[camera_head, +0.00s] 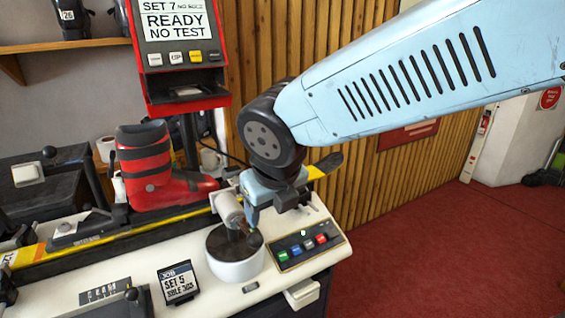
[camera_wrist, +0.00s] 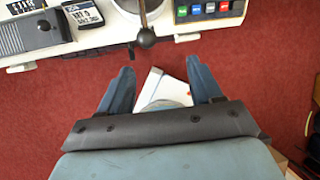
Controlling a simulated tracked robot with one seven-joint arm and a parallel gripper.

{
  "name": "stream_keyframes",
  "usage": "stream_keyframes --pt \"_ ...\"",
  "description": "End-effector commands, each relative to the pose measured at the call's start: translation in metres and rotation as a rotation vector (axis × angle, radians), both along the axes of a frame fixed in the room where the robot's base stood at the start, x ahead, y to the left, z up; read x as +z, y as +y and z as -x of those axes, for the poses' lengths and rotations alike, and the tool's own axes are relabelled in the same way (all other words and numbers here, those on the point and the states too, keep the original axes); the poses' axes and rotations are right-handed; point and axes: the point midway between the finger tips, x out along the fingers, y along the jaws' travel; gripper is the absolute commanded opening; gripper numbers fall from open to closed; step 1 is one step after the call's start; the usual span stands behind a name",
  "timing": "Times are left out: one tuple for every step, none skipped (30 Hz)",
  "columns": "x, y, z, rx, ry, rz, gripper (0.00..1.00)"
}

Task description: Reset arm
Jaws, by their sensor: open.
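My arm reaches in from the right in the head view, with my gripper (camera_head: 268,205) pointing down near the bench's front right. In the wrist view my gripper (camera_wrist: 160,82) has its two blue fingers spread apart with nothing between them. Below them show red floor and a white and blue item whose kind I cannot tell. A dark ball-topped lever (camera_wrist: 146,37) stands just beyond the fingertips, apart from them in that view. In the head view the lever rises from a round white and dark base (camera_head: 236,262), close to or overlapped by my gripper.
A red boot (camera_head: 150,170) stands on a yellow ski (camera_head: 110,238) along the bench. A red screen unit (camera_head: 178,50) reads "SET 7, READY, NO TEST". A button panel (camera_head: 306,243) and a "SET 5" card (camera_head: 178,283) sit in front. Red floor (camera_head: 430,260) is open at right.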

Motion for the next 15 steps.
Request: stream_keyframes --pt "0.003 -0.010 -0.005 -0.099 0.007 -0.036 0.64" --pt "0.005 -0.017 -0.008 -0.166 0.012 -0.061 0.64" --pt "0.008 -0.025 -0.012 -0.262 0.021 -0.097 0.64" --pt "0.010 -0.032 -0.015 -0.335 0.027 -0.125 0.64" --pt "0.012 -0.039 -0.017 -0.409 0.033 -0.154 0.64" --pt "0.014 -0.048 -0.020 -0.506 0.042 -0.191 0.64" --pt "0.015 -0.055 -0.022 -0.579 0.048 -0.220 0.64" --pt "0.017 -0.062 -0.024 -0.651 0.053 -0.249 0.64" --pt "0.019 -0.071 -0.026 -0.749 0.060 -0.288 0.64" --pt "0.021 -0.078 -0.028 -0.820 0.066 -0.318 0.64" --pt "0.022 -0.084 -0.029 -0.890 0.071 -0.348 0.64" --pt "0.025 -0.093 -0.031 -0.987 0.077 -0.389 0.64" --pt "0.026 -0.100 -0.032 -1.059 0.083 -0.420 0.64" --pt "0.028 -0.106 -0.032 -1.130 0.087 -0.452 0.64" --pt "0.030 -0.115 -0.033 -1.225 0.093 -0.494 0.64"
